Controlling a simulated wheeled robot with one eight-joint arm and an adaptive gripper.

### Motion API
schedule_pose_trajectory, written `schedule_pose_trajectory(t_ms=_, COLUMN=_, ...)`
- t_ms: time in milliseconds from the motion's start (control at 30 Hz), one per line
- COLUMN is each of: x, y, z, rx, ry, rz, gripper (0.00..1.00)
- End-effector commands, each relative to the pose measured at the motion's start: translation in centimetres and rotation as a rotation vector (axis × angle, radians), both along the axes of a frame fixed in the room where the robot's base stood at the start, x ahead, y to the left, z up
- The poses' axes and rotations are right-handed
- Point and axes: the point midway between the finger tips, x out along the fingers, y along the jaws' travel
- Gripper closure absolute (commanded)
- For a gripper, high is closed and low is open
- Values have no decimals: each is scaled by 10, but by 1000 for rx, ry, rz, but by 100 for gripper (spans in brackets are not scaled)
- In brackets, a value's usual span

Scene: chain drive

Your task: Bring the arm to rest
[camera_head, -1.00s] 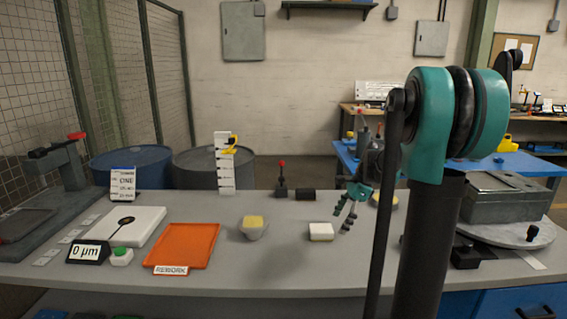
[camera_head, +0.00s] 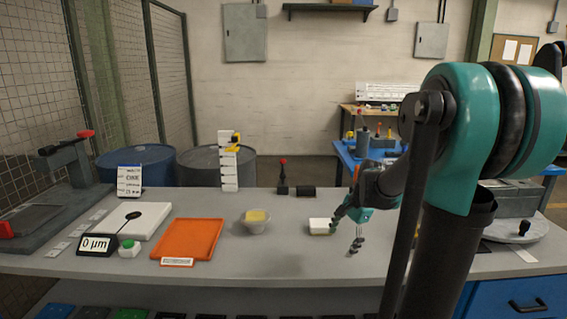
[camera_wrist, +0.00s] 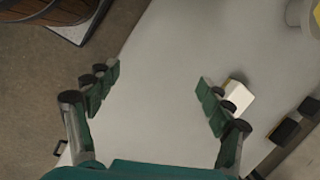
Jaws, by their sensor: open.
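My arm reaches in from the right in the head view, with my gripper (camera_head: 347,232) low over the grey bench top (camera_head: 290,262). Its two jointed fingers are spread apart with nothing between them. In the wrist view my gripper (camera_wrist: 157,77) shows the bare bench top between its fingertips. A white block with a yellowish lower part (camera_head: 319,226) lies just left of the fingers in the head view. In the wrist view the block (camera_wrist: 237,97) is beside the right finger, partly hidden by it; contact cannot be told.
A bowl with a yellow pad (camera_head: 256,221), an orange tray (camera_head: 187,240), a 0 µm display (camera_head: 98,244) and a green button (camera_head: 129,248) are further left. A red-knobbed lever (camera_head: 283,178) and dark block (camera_head: 306,191) stand behind. The front middle of the bench is clear.

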Motion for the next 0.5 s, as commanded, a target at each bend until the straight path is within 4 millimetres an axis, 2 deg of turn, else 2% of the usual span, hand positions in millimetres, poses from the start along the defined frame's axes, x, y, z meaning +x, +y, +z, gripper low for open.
schedule_pose_trajectory(t_ms=167, x=-44, y=4, z=-21, rx=-107, ry=-124, rz=255, gripper=20)
schedule_pose_trajectory(t_ms=400, x=-119, y=1, z=-63, rx=-338, ry=-316, rz=754, gripper=20)
schedule_pose_trajectory(t_ms=500, x=-140, y=-2, z=-76, rx=-415, ry=-362, rz=909, gripper=20)
